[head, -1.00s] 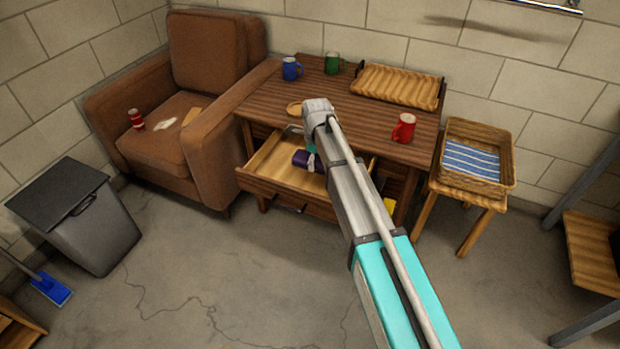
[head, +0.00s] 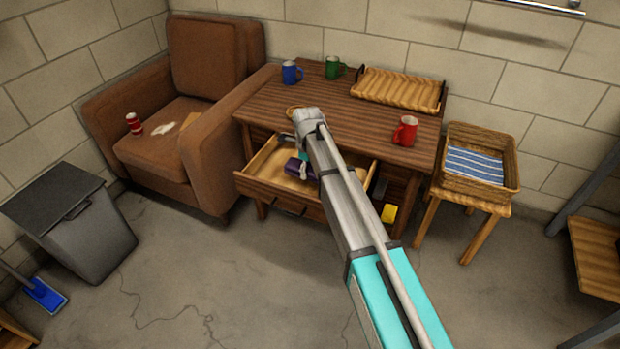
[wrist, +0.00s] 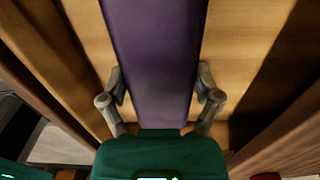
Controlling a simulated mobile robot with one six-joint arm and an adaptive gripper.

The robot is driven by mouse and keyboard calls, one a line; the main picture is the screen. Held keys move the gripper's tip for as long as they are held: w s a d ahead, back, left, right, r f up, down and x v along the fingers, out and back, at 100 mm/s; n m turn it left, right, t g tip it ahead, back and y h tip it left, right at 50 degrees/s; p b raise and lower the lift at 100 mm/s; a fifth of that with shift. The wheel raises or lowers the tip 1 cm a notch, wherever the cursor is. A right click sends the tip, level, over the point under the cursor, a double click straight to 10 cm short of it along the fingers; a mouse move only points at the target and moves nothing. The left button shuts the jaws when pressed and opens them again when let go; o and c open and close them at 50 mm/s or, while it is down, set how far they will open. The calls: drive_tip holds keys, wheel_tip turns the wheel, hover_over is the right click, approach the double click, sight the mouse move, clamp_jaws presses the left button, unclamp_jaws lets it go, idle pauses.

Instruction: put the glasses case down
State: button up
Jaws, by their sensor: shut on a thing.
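The glasses case is a dark purple oblong (head: 295,168). In the head view it is at the open drawer (head: 262,190) of the wooden table. In the wrist view the case (wrist: 153,60) runs up the middle of the picture, over the drawer's light wooden floor (wrist: 240,50). My gripper (wrist: 160,90) has one finger on each side of the case and is shut on it. In the head view my arm hides part of the drawer and of the gripper. I cannot tell whether the case touches the drawer floor.
A brown armchair (head: 215,150) stands left, a basket (head: 480,160) on a stool right. A yellow item (head: 389,213) shows below the drawer.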

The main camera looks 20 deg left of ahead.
sight(308, 175)
drive_tip(key=shift+f+b, duration=1.35)
drive_tip(key=shift+f, duration=0.25)
drive_tip(key=shift+f, duration=0.15)
drive_tip(key=o, duration=1.1)
drive_tip(key=shift+c, duration=0.2)
drive_tip(key=shift+r, duration=0.25)
wheel_tip(308, 175, up, 12)
drive_tip(key=p, duration=1.2)
